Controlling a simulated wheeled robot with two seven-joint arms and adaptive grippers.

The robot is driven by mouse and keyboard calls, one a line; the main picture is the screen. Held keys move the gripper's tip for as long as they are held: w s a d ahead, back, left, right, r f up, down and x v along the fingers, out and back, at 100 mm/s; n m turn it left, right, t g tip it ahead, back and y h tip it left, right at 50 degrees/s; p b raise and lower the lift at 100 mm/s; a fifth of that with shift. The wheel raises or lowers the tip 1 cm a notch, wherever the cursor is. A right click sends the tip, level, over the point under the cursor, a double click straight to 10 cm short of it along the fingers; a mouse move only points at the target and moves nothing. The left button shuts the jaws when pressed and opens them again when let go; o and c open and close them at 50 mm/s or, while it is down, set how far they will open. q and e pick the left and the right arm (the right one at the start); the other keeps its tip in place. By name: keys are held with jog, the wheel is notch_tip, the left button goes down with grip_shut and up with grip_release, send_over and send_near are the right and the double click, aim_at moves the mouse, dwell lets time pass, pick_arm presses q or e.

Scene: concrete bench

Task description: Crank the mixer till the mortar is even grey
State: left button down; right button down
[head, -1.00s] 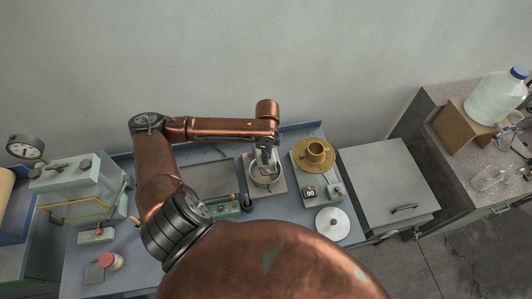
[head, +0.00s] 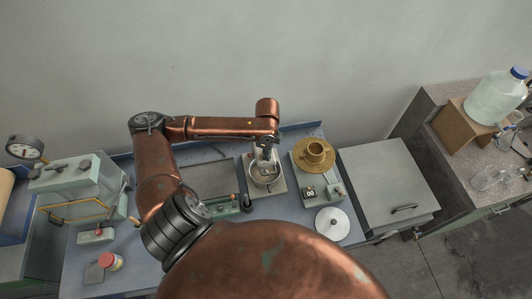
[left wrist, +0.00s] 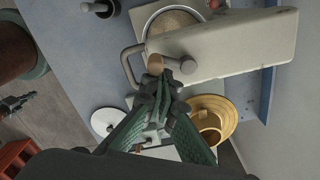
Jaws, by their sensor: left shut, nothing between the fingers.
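The mixer has an off-white head, seen large in the left wrist view (left wrist: 225,45), and a metal bowl that shows in the head view (head: 266,178). The mortar (left wrist: 172,22) in the bowl looks dull greyish tan; its evenness is hard to judge at this size. A bent metal crank (left wrist: 128,66) with a tan knob (left wrist: 155,64) comes off the side of the mixer head. My left gripper (left wrist: 160,86) is shut and empty, its fingertips right by the knob; I cannot tell if they touch. In the head view its arm hides part of the mixer. My right gripper is not in view.
A brass-coloured cup on a dish (head: 315,153) stands right of the mixer, above a small counter box (head: 309,192). A grey-green cabinet (head: 83,185) stands at left.

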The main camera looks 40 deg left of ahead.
pick_arm(q)
jog(key=shift+s, duration=0.2)
jog(key=shift+a, duration=0.1)
jog(key=a, duration=0.3)
jog(key=shift+w+a+f, duration=0.1)
jog(key=shift+w+a, duration=0.05)
jog(key=shift+a, duration=0.05)
jog(key=shift+w+a, duration=0.8)
jog(key=shift+w, duration=0.15)
jog(key=w, duration=0.4)
jog(key=shift+d, duration=0.15)
jog(key=shift+w+d+f, duration=0.1)
jog(key=shift+w+d, duration=0.6)
jog(key=shift+d, duration=0.05)
jog(key=shift+w+d, duration=0.1)
jog(key=shift+d, duration=0.25)
jog(key=shift+a, duration=0.1)
